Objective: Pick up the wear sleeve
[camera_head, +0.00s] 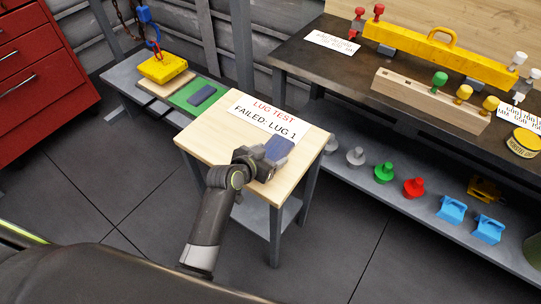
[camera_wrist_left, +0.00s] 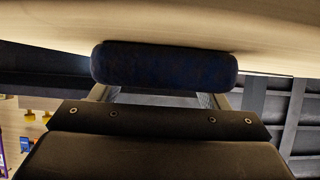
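A dark blue block with rounded ends, which looks like the wear sleeve (camera_head: 279,150), is at the tip of my left gripper (camera_head: 266,160), over the front right of the small wooden table (camera_head: 205,143). In the left wrist view the block (camera_wrist_left: 165,66) lies across the two fingers (camera_wrist_left: 162,98), which stand wide apart and pass behind it. The fingertips are hidden, so I cannot tell whether they grip it. My right gripper is out of view.
A sign (camera_head: 268,117) reading "FAILED: LUG 1" lies at the table's back. A yellow block (camera_head: 162,68) stands on the low bench behind. The dark workbench (camera_head: 320,75) at right holds a yellow beam (camera_head: 437,54). Coloured knobs and blue brackets (camera_head: 452,209) line the lower shelf.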

